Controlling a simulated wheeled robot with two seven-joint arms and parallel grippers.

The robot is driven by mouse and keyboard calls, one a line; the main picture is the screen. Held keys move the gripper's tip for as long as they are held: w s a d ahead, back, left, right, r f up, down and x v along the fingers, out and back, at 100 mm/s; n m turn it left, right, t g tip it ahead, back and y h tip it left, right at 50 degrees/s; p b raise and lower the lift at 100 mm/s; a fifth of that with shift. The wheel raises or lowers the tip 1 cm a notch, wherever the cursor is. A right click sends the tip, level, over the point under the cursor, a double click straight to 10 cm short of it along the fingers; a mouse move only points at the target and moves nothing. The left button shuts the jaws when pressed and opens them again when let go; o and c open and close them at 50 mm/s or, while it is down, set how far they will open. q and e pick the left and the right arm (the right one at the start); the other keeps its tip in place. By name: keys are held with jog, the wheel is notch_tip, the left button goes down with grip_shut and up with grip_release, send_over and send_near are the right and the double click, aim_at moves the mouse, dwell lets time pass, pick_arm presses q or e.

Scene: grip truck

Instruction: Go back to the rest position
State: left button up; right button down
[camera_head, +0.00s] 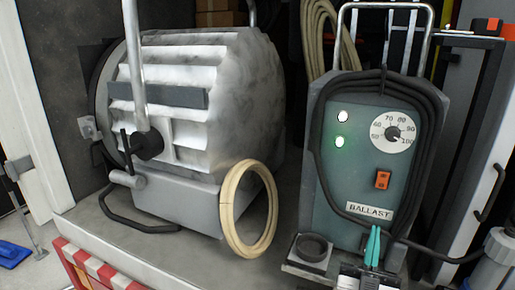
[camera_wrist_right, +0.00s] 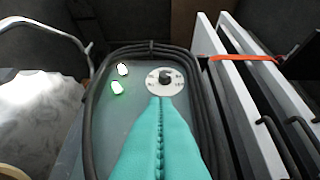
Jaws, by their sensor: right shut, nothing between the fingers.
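My right gripper (camera_head: 373,248) shows at the bottom right of the head view, its teal fingers upright and closed together with nothing between them. It stands in front of the lower part of the green-grey ballast box (camera_head: 340,185). In the right wrist view the teal fingers (camera_wrist_right: 160,105) point at the box's round white dial (camera_wrist_right: 165,79). The dial (camera_head: 393,134) shows clear of the fingers in the head view, above an orange switch (camera_head: 383,180). Two lamps are lit, one white (camera_head: 342,116) and one green (camera_head: 340,142). My left gripper is not in view.
A large grey-white lamp housing (camera_head: 190,110) stands left on the truck bed (camera_head: 100,225). A tan ring (camera_head: 228,205) leans in front of it. A black cable (camera_head: 437,110) loops around the ballast box. White panels (camera_wrist_right: 235,105) stand to its right. A blue object (camera_head: 12,255) lies on the floor.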

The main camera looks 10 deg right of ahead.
jog(key=s+a+f+n+g+y, duration=0.1)
jog(key=a+f+n+g+y, duration=0.35)
jog(key=f+y, duration=0.35)
jog(key=s+a+f+n+g+y, duration=0.1)
jog(key=a+f+n+g+y, duration=0.35)
jog(key=f+y, duration=0.35)
jog(key=s+f+m+g+h, duration=0.1)
jog(key=s+f+g, duration=0.3)
jog(key=s, duration=0.3)
jog(key=s+d+f+g+h, duration=0.1)
jog(key=s+f+g, duration=0.25)
jog(key=s, duration=0.25)
jog(key=s+f+m+g+h, duration=0.1)
jog(key=s+f+g, duration=0.2)
jog(key=s+g, duration=0.3)
notch_tip(320, 180, down, 29)
jog(key=s+b, duration=0.1)
jog(key=s, duration=0.1)
jog(key=s+d+f+g+b, duration=0.1)
jog(key=s+d+f, duration=0.2)
jog(key=s+f, duration=1.2)
jog(key=shift+s+f+n, duration=0.3)
jog(key=shift+s, duration=0.3)
